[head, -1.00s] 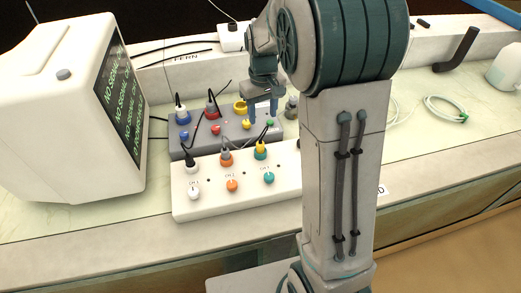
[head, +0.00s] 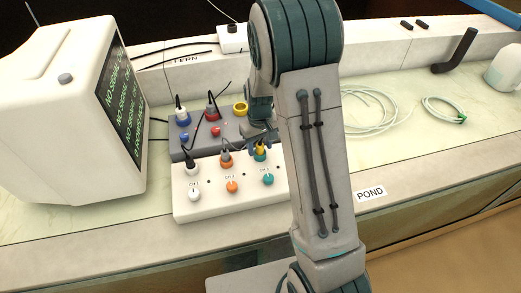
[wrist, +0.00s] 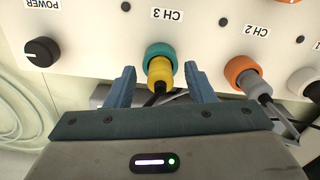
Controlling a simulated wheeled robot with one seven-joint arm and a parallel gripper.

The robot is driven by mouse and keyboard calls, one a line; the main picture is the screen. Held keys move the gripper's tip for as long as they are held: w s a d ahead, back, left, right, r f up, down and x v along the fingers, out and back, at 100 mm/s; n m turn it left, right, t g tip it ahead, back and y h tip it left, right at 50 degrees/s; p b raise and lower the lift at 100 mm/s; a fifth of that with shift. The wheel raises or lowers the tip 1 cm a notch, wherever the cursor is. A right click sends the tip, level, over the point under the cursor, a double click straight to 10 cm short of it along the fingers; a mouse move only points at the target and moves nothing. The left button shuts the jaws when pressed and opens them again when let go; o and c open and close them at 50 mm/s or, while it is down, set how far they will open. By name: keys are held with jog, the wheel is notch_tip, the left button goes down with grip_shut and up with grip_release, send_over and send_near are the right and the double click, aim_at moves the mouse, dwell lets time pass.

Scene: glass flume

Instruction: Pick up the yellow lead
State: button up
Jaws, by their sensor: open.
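The yellow lead (wrist: 160,75) is a yellow plug with a dark cable, seated in the teal ring socket (wrist: 158,52) marked CH 3 on the white box. In the head view the yellow lead (head: 260,149) is at the box's right end, partly hidden by my gripper (head: 262,141). In the wrist view my gripper (wrist: 160,85) is open, with one blue finger on each side of the yellow plug. Gaps show between the fingers and the plug.
The white box (head: 205,208) also has an orange socket with a grey plug (wrist: 250,84) at CH 2, close by. A grey box (head: 175,150) with a yellow ring (head: 240,107) stands behind. A monitor (head: 60,110) is at left. Coiled pale cable (head: 370,110) lies at right.

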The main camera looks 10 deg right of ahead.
grip_shut()
